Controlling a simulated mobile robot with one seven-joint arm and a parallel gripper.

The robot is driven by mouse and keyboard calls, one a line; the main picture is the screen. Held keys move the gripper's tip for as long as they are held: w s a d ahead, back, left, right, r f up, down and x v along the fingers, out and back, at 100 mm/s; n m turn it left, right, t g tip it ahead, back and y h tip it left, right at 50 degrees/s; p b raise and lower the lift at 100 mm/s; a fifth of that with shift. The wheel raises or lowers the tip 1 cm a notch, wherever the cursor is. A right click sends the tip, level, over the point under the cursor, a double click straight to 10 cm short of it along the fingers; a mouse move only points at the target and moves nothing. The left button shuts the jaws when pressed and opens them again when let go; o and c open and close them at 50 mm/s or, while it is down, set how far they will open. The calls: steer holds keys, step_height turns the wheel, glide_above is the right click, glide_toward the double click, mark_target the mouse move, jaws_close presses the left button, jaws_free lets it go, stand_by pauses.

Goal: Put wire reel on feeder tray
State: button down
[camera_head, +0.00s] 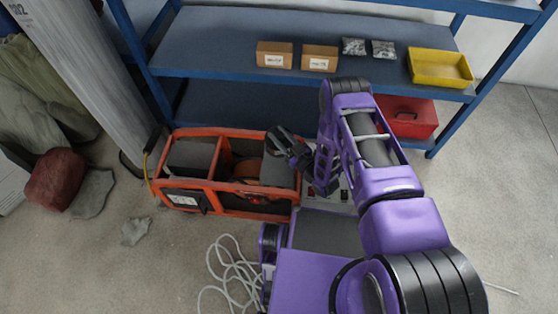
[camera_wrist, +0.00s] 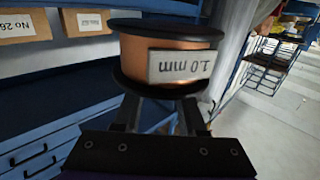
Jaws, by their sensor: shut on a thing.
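The wire reel (camera_wrist: 130,55) has black flanges, copper-coloured wire and a pale label reading "1.0 mm", upside down in the wrist view. My gripper (camera_wrist: 160,106) is shut on it, with the fingers at the reel's near flange. In the head view my gripper (camera_head: 295,155) is above the right end of an orange-framed machine (camera_head: 222,187), and the reel shows as a dark disc (camera_head: 279,138). The machine has grey panels and a brownish round part inside. I cannot tell for sure which surface is the feeder tray.
A blue shelf rack (camera_head: 210,60) stands behind, with small cardboard boxes (camera_head: 297,55), a yellow bin (camera_head: 440,68) and a red toolbox (camera_head: 407,118). A pale cable (camera_head: 232,275) lies on the floor. A dark red bundle (camera_head: 55,178) lies at the left.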

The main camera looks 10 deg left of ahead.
step_height(320, 180, down, 10)
steer(key=b, duration=0.2)
steer(key=shift+r+b, duration=0.15)
steer(key=shift+b, duration=0.15)
steer(key=shift+c, duration=2.3)
jaws_free()
steer(key=shift+s+f, duration=0.1)
steer(key=shift+f, duration=0.1)
steer(key=shift+r, duration=0.15)
